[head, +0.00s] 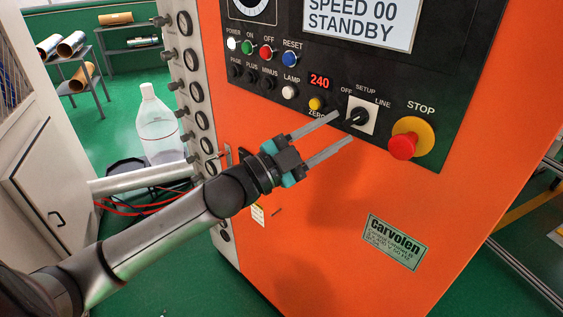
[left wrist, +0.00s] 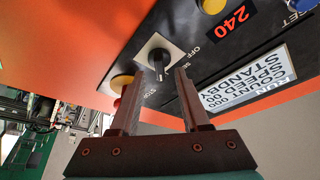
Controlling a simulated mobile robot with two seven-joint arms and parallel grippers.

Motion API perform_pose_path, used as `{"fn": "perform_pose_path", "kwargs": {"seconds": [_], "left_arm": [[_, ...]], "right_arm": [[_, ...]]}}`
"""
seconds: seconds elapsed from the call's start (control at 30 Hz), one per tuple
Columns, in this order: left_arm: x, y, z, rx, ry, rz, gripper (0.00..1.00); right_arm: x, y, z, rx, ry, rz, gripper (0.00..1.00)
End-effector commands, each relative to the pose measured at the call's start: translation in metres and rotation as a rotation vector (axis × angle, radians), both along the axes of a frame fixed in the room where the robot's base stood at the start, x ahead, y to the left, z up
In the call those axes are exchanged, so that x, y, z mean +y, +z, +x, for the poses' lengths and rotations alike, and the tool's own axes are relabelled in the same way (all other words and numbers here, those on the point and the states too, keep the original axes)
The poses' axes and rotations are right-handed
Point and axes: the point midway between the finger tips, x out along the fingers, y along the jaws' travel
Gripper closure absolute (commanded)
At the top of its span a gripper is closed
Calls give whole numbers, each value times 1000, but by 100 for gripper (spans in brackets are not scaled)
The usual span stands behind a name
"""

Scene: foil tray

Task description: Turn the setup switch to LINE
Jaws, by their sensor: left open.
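The setup switch (head: 359,116) is a black knob on a white square plate on the black control panel, with OFF at its upper left, SETUP above and LINE at its upper right. Which label the knob points to is too small to tell. My left gripper (head: 345,127) is open, its two long grey fingers reaching toward the knob from the lower left. In the left wrist view the switch (left wrist: 158,60) shows between and beyond the fingertips (left wrist: 157,73). I cannot tell whether they touch it. My right gripper is not in view.
A red STOP button (head: 402,146) on a yellow base sits right of the switch. A yellow ZERO button (head: 316,103) and a red 240 display (head: 319,82) are to its left. The panel's screen (head: 361,20) reads SPEED 00 STANDBY. The orange front (head: 330,215) below is mostly bare.

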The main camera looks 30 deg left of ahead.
Motion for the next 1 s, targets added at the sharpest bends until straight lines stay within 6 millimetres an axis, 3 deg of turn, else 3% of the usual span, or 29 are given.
{"fn": "perform_pose_path", "kwargs": {"seconds": [0.7, 1.0], "left_arm": [[44, -25, -72, 2, 1, 1, 54], [56, -30, -92, -1, 0, 1, 54]], "right_arm": [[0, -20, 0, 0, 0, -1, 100], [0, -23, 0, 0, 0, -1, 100]]}}
